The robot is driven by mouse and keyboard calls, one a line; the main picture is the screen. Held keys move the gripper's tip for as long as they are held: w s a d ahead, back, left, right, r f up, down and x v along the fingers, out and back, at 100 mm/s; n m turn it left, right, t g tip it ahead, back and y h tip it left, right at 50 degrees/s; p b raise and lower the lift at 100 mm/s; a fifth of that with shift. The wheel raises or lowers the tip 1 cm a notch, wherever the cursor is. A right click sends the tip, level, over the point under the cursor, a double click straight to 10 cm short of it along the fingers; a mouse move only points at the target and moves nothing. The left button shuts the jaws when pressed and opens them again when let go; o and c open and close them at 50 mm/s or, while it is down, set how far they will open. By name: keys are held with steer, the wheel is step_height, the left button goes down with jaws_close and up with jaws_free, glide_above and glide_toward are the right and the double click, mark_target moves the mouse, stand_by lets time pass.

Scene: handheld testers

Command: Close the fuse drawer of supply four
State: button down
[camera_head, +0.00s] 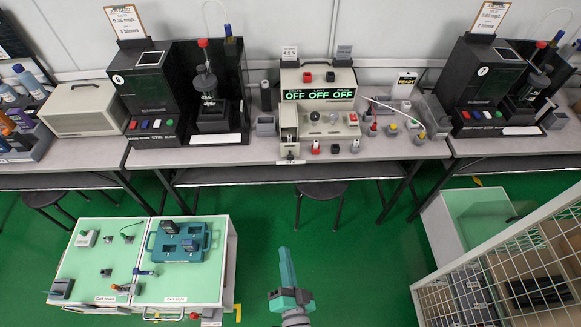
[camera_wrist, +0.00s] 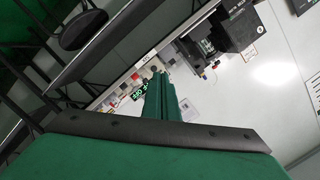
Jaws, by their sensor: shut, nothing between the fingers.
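A beige bench supply (camera_head: 318,85) with a green display reading OFF three times stands on the middle bench. I cannot read a number that marks it as supply four. A narrow beige box part (camera_head: 289,125) juts forward at its left front; I cannot tell whether this is the fuse drawer or how far out it stands. My gripper (camera_head: 284,252) is shut and empty, its teal fingers together, in front of and below the bench, apart from the supply. In the wrist view the shut fingers (camera_wrist: 160,78) point toward the bench, and the green display (camera_wrist: 139,94) shows small beside them.
Black testers stand left (camera_head: 145,90) and right (camera_head: 485,85) of the supply. Small coloured parts (camera_head: 375,128) crowd the bench beside it. A stool (camera_head: 322,190) is under the bench. A cart (camera_head: 90,265) is at left, a wire-sided bin (camera_head: 510,265) at right.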

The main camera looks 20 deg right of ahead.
mark_target(291, 159)
steer(key=w+d+m, duration=0.3)
steer(key=w+d, duration=0.1)
steer(key=w, duration=0.5)
steer(key=w+d+m+h, duration=0.1)
steer(key=w+d+m, duration=0.2)
steer(key=w, duration=0.7)
steer(key=w+d+m, duration=0.3)
steer(key=w+d, duration=0.1)
steer(key=w, duration=0.6)
steer(key=shift+w+d+r+t+h, duration=0.1)
steer(key=shift+d+r+t+h, duration=0.1)
steer(key=shift+d+t+h, duration=0.2)
